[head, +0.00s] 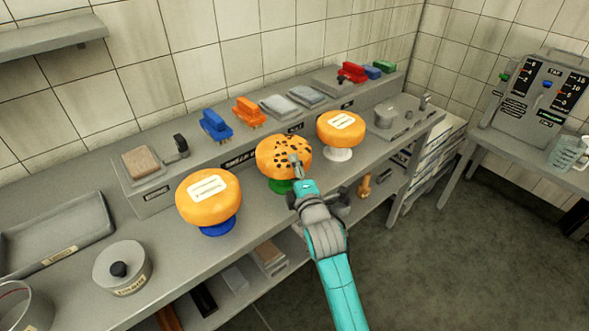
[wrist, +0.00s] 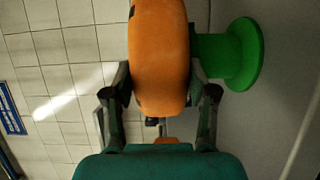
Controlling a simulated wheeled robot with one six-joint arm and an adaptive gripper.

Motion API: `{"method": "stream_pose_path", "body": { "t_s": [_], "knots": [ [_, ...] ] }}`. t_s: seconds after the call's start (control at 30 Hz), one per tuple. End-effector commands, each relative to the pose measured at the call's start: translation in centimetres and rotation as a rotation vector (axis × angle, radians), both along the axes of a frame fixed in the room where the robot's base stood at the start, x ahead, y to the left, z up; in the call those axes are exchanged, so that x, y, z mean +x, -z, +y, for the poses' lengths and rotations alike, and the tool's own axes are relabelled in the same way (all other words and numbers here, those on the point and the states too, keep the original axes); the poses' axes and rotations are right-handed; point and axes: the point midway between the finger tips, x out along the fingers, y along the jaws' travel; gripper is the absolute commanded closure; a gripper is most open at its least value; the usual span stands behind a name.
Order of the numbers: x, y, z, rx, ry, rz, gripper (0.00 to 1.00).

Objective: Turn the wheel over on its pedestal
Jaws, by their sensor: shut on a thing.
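The middle cheese wheel (head: 272,152) is orange, and dark spots cover the face seen in the head view. It is at the top of a green pedestal (head: 280,186). My gripper (head: 298,172) reaches it from the front right. In the wrist view my gripper (wrist: 161,88) has a finger on each side of the orange wheel (wrist: 160,50) and is shut on it. The green pedestal (wrist: 245,54) is right beside the wheel there. I cannot tell whether the wheel rests on it or is slightly raised. The wheel's opposite face is hidden.
A wheel with a white label (head: 207,203) stands left on a blue pedestal (head: 218,229). Another labelled wheel (head: 340,130) stands right on a white pedestal (head: 338,154). Behind is a raised shelf with brushes (head: 215,126) and cloths (head: 279,107).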

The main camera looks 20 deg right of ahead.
Motion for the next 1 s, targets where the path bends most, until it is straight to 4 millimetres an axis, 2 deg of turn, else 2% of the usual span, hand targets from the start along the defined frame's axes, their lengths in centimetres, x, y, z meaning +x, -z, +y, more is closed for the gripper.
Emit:
{"method": "stream_pose_path", "body": {
  "t_s": [0.17,0.8,0.83,0.93,1.0],
  "knots": [
    [0.00,-0.36,0.01,-0.001,0.000,-0.008,1.00],
    [0.01,0.26,0.00,-0.001,0.000,-0.007,1.00],
    [0.01,0.27,0.00,-0.001,0.000,-0.007,0.41],
    [0.01,0.30,0.00,-0.001,0.000,-0.006,0.16],
    [0.01,0.37,0.00,0.000,0.000,-0.005,0.14]
  ]
}}
